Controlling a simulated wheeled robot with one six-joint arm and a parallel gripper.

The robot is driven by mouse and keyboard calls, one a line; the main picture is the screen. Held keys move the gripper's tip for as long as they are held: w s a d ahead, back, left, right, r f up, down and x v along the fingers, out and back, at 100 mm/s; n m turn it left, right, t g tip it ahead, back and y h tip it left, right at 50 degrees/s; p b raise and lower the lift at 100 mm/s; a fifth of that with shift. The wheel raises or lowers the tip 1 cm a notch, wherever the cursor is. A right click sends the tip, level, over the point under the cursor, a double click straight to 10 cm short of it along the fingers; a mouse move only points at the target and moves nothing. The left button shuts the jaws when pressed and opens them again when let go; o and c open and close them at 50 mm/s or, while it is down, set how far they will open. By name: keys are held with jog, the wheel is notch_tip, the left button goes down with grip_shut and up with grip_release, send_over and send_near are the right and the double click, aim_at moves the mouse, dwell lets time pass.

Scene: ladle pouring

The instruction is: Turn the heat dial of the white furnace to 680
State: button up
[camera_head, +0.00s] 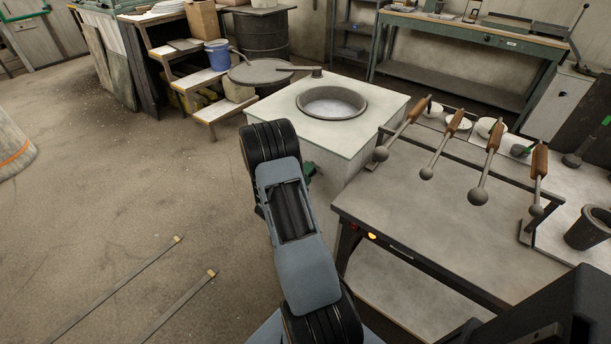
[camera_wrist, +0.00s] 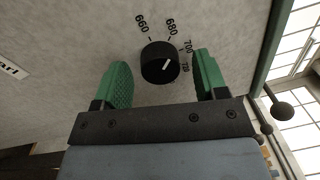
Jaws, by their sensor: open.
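The white furnace (camera_head: 315,152) stands at the upper middle of the head view, with a round opening in its top. Its black heat dial (camera_wrist: 152,73) shows in the wrist view on a pale panel with the marks 660, 680, 700 and 720. The white pointer line on the dial slants up and right, roughly between 680 and 700. My gripper (camera_wrist: 160,60) is open, with one green finger on each side of the dial and gaps visible on both sides. In the head view my arm hides most of the gripper (camera_head: 310,172) and the dial.
A round lid (camera_head: 262,72) lies left of the opening. Wooden steps (camera_head: 215,110) hold a blue bucket (camera_head: 217,55). Two rods lie on the open floor at lower left.

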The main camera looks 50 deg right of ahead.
jog(key=s+a, duration=0.1)
jog(key=a, duration=1.2)
jog(key=shift+a+f, duration=0.35)
jog(key=shift+f, duration=0.1)
jog(key=shift+s, duration=0.1)
jog(key=s+f+m+g+y, duration=0.25)
jog(key=s+m+g, duration=0.2)
jog(key=m, duration=0.35)
jog(key=s+a+r+m+g+y+p, duration=0.2)
jog(key=s+a+r+m+y, duration=0.15)
jog(key=m, duration=0.45)
jog(key=s+a+r+m+g+y+p, duration=0.1)
jog(key=s+a+r+m+y, duration=0.3)
jog(key=m, duration=0.5)
jog(key=w+a+r+m+t+y+p, duration=0.1)
jog(key=a+r+m+t+y+p, duration=0.2)
jog(key=r, duration=0.7)
jog(key=w+a+r+m+t+y+p, duration=0.2)
jog(key=a+r+m+t+y+p, duration=0.2)
jog(key=a+r, duration=0.6)
jog(key=r+m+t+y, duration=0.1)
jog(key=m+t+y, duration=0.1)
jog(key=shift+r+m, duration=0.15)
jog(key=shift+m, duration=0.25)
